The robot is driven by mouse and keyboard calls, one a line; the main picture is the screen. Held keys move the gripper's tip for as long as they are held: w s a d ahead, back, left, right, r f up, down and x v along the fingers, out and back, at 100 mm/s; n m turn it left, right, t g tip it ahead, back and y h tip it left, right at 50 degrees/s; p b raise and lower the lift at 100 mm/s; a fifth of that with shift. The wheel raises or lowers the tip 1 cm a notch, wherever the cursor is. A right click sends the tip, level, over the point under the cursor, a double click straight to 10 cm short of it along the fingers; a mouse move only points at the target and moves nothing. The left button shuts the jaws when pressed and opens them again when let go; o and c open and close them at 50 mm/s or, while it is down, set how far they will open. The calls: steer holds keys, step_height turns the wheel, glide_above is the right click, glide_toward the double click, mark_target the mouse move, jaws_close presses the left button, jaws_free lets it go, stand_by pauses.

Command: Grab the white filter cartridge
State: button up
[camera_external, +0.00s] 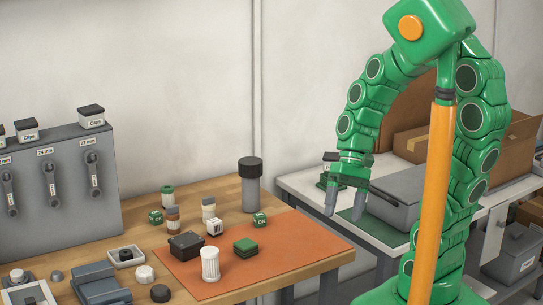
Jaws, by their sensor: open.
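The white filter cartridge (210,264) is a ribbed white cylinder. It stands upright on the orange mat (300,250) near the front of the wooden table. My gripper (345,207) is open with its fingers pointing down. It hangs to the right of the cartridge and higher in the picture, over or in front of the white side table, apart from the cartridge. Nothing shows between its fingers.
Near the cartridge stand a black box (186,246), green blocks (245,247) and a white marked cube (214,227). A tall grey cylinder (250,185) with a black top stands behind. A grey tool panel (62,185) is at left. The mat's right side is clear.

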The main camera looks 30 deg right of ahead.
steer(key=w+a+m+y, duration=0.3)
steer(key=w+a+y, duration=0.1)
steer(key=a, duration=0.7)
steer(key=m+t+y, duration=0.2)
steer(key=m+y, duration=0.3)
steer(key=m, duration=0.4)
glide_toward(203, 265)
steer(key=s+r, duration=0.5)
steer(key=r, duration=0.1)
steer(key=w+f+m, duration=0.1)
steer(key=f, duration=0.1)
steer(key=w+a+f+m+t, duration=0.1)
steer(key=f+m, duration=0.1)
steer(key=w+f+m, duration=0.1)
steer(key=w+f, duration=0.1)
steer(key=shift+a+f+m+t, duration=0.3)
steer(key=shift+m, duration=0.1)
steer(key=shift+x, duration=3.9)
steer(key=shift+f, duration=0.1)
steer(key=shift+c, duration=0.2)
steer(key=shift+d, duration=0.1)
steer(key=c, duration=1)
steer(key=shift+w, duration=0.1)
steer(key=shift+r, duration=5)
